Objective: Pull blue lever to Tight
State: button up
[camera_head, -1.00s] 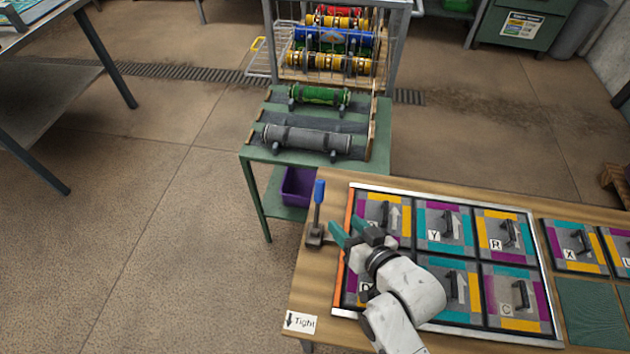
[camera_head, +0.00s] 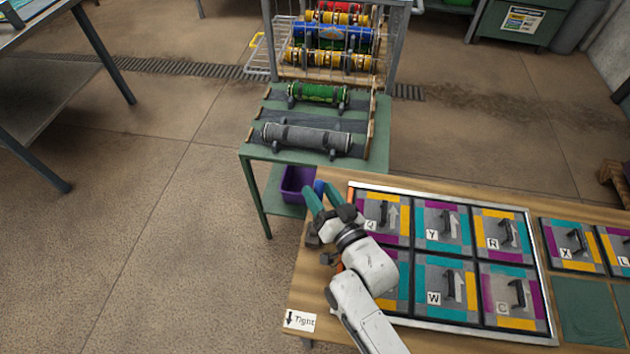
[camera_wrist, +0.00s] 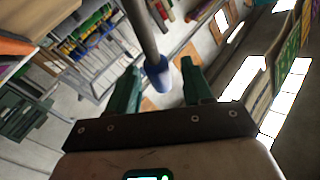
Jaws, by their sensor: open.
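The blue lever's handle (camera_head: 319,187) shows in the head view at the left end of the wooden table, mostly hidden behind my gripper (camera_head: 317,197). In the wrist view the grey shaft comes down from the top and ends in the blue handle (camera_wrist: 159,77). The handle lies between the two green fingers of my gripper (camera_wrist: 161,85), with gaps on both sides. My gripper is open. The lever's base is largely hidden by my gripper in the head view. A "Tight" label (camera_head: 300,320) with a downward arrow is at the table's front left corner.
A framed board of lettered, coloured tiles (camera_head: 470,235) lies right of the lever. The floor left of the table is clear.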

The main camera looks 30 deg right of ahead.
aim_at(321, 196)
jog(key=shift+w, duration=1.5)
grip_shut()
jog(key=shift+a, duration=0.1)
